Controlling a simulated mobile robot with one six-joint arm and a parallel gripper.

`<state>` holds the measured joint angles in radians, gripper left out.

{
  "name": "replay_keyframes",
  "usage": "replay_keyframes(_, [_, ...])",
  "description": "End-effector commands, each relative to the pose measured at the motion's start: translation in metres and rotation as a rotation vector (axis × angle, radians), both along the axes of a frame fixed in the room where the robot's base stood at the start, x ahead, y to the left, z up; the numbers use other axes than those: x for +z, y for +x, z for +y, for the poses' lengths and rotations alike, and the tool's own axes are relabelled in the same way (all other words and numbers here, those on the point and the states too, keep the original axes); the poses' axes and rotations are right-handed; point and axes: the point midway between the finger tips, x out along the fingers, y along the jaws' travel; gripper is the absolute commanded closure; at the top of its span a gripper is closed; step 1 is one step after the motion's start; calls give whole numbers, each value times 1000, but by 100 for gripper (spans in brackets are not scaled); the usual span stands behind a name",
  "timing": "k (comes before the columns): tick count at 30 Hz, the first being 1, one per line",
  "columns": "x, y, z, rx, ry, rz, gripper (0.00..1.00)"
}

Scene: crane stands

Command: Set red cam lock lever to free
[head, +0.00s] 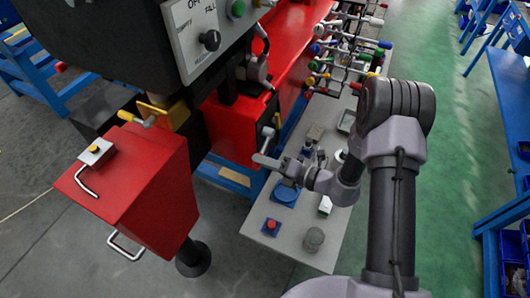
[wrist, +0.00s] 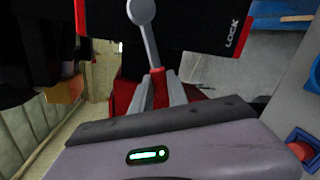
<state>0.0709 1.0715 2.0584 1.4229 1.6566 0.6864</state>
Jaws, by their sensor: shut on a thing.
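The cam lock lever has a grey arm (wrist: 150,42) with a round pivot end and a red grip (wrist: 159,88) in the wrist view. My gripper (wrist: 160,92) is shut on the red grip, with a finger on each side. The dark plate (wrist: 205,25) behind the lever carries the word LOCK at its right edge. The lever arm leans slightly away from that word, and no other label is readable. In the head view my gripper (head: 262,160) reaches left to the lever (head: 268,136) on the red machine body; the grip itself is hard to make out there.
A grey bench (head: 320,240) below my arm holds a red button on a blue base (head: 271,227), a blue disc and several small parts. A red box (head: 130,185) with handles stands at left. Several coloured-ended levers (head: 345,50) are at the back.

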Motion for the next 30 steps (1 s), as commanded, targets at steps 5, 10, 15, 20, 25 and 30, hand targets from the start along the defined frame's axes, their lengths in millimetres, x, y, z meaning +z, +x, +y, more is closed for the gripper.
replay_keyframes(5, [18, -4, 1, 0, 49, 134, 100])
replay_keyframes(10, [27, -5, 2, 1, 87, 239, 100])
replay_keyframes(15, [33, -5, 2, 0, 115, 314, 100])
replay_keyframes(20, [36, -5, 2, 1, 130, 356, 100])
replay_keyframes(25, [37, -5, 2, 0, 138, 377, 100])
replay_keyframes(30, [37, -5, 2, 0, 141, 382, 100])
